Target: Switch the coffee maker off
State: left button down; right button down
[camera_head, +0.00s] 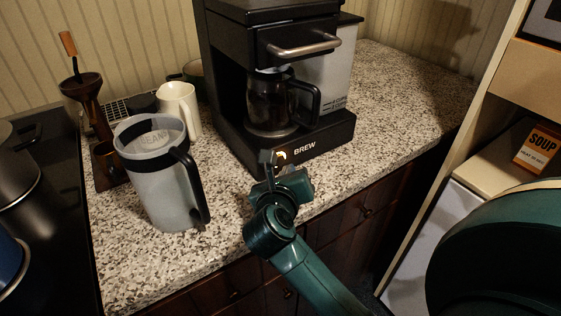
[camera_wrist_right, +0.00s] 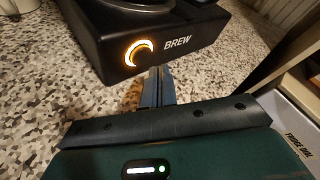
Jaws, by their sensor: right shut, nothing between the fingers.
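The black coffee maker (camera_head: 228,92) stands on the speckled counter, with a glass carafe (camera_head: 270,104) in its bay. On its front base is a round brew button (camera_wrist_right: 139,52) with a lit orange-white ring, beside the word BREW; in the head view the lit button (camera_head: 281,156) is partly covered by my gripper. My right gripper (camera_head: 270,160) is shut and empty, just in front of the button. In the right wrist view its fingers (camera_wrist_right: 157,85) point toward the base, below and right of the ring. I cannot tell whether they touch it. My left gripper is not in view.
A grey pitcher (camera_head: 158,185) with a black handle stands left of the coffee maker, with a white mug (camera_head: 180,108) behind it. A dark stove (camera_head: 50,220) is at far left. A shelf with a soup box (camera_head: 538,148) is at right. The counter (camera_head: 385,100) right of the machine is clear.

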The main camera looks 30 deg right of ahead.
jog(key=shift+w, duration=0.15)
dwell(0.3)
jog(key=shift+w, duration=0.3)
jog(key=shift+w, duration=0.45)
dwell(0.5)
jog(key=shift+s+p, duration=0.1)
jog(key=shift+p, duration=0.2)
jog(key=shift+s, duration=0.8)
